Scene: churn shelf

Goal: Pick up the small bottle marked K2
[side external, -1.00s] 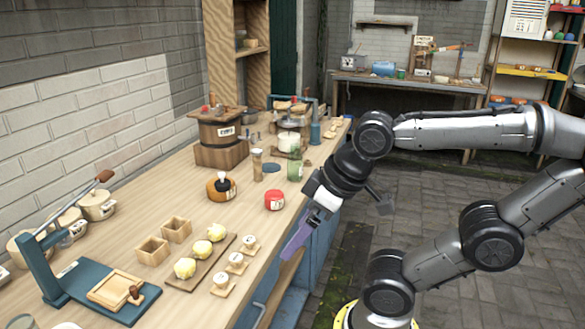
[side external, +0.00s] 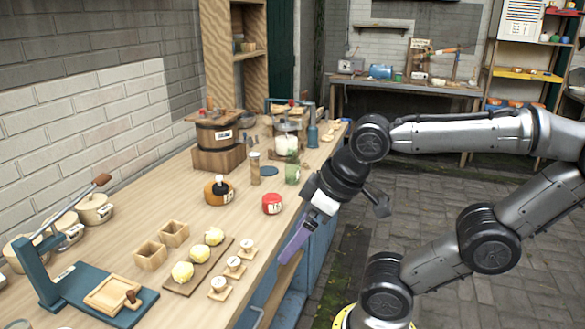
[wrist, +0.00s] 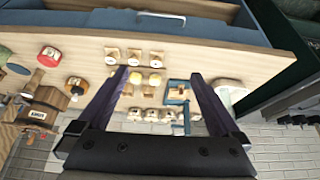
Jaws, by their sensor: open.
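I cannot read a K2 mark on anything, so I cannot tell which item is the bottle. Small containers on the bench are a red labelled jar (side external: 272,204), a green one (side external: 292,170), a tall brown one (side external: 255,169) and a squat orange one with a dark band (side external: 218,192). The red jar (wrist: 48,57) and orange one (wrist: 75,86) also show left in the wrist view. My gripper (side external: 293,247) has purple fingers, pointing down beside the bench's front edge. In the wrist view it (wrist: 158,72) is open, with nothing held between the fingers.
A wooden board (side external: 173,289) with yellow lumps and several small knobbed pieces (side external: 248,249) lie near the front edge. Behind them are wooden boxes (side external: 150,255), a blue press (side external: 75,292) and pots (side external: 95,209). A wooden churn (side external: 218,145) stands farther along. Bare bench surrounds the red jar.

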